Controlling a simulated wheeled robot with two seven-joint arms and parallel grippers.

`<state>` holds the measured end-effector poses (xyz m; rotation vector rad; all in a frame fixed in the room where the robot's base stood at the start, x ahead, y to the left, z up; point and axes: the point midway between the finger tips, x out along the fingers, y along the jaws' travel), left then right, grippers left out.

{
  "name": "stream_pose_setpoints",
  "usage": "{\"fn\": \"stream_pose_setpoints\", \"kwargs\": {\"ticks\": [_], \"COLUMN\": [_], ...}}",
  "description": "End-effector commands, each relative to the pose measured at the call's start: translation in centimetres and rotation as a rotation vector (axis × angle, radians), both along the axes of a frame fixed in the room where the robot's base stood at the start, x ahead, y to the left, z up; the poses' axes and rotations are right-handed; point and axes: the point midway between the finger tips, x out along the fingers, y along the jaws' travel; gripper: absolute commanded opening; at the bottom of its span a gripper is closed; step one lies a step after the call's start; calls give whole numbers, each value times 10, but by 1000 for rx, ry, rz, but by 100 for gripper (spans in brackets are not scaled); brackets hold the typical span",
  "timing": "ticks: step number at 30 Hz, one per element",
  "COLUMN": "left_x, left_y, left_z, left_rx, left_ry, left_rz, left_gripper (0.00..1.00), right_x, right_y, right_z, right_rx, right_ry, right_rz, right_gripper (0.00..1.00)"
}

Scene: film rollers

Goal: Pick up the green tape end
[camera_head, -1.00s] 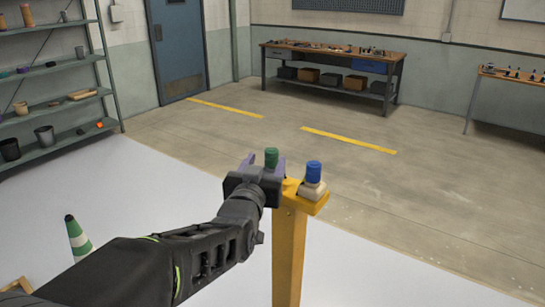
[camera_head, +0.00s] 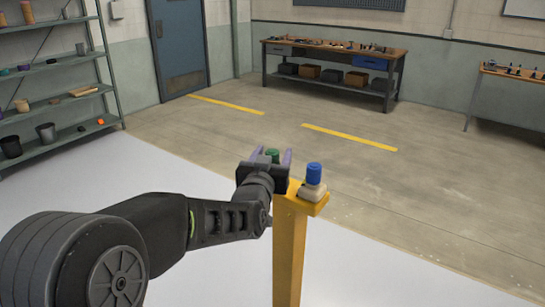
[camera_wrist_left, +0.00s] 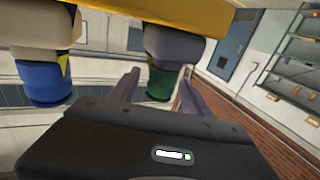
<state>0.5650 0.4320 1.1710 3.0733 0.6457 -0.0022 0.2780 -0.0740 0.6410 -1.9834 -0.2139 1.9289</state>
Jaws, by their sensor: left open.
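The green tape end (camera_head: 272,155) is at the top of the yellow post (camera_head: 288,250), partly hidden behind my left gripper. In the left wrist view, which looks upside down, the green end (camera_wrist_left: 160,84) sits on a grey base between my two purple fingers. My left gripper (camera_head: 272,160) is open, with one finger on each side of the green end. Whether a finger touches it I cannot tell. A blue tape end (camera_head: 314,172) on a pale base stands to the right on the same post; it also shows in the left wrist view (camera_wrist_left: 44,82). My right gripper is not in view.
A metal shelf (camera_head: 60,65) with cups stands at the left. A workbench (camera_head: 335,55) stands at the back wall, and another table (camera_head: 510,75) at the right. The floor around the post is clear.

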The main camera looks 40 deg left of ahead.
Motion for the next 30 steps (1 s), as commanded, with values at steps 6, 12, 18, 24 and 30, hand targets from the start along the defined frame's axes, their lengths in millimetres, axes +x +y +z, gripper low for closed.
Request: {"fn": "stream_pose_setpoints", "kwargs": {"ticks": [6,12,18,24,30], "left_x": [17,18,17,17,17], "left_y": [8,8,8,8,8], "left_z": [1,0,0,0,0], "left_rx": [-1,1,1,1,1], "left_ry": [-1,-1,-1,-1,-1], "left_rz": [0,0,0,0,0], "left_gripper": [56,56,56,56,39], "right_x": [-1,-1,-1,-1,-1], "right_y": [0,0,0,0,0], "right_z": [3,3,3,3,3], "right_rx": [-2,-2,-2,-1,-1], "right_ry": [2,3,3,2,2], "right_rz": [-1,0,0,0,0], "right_gripper": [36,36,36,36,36]}}
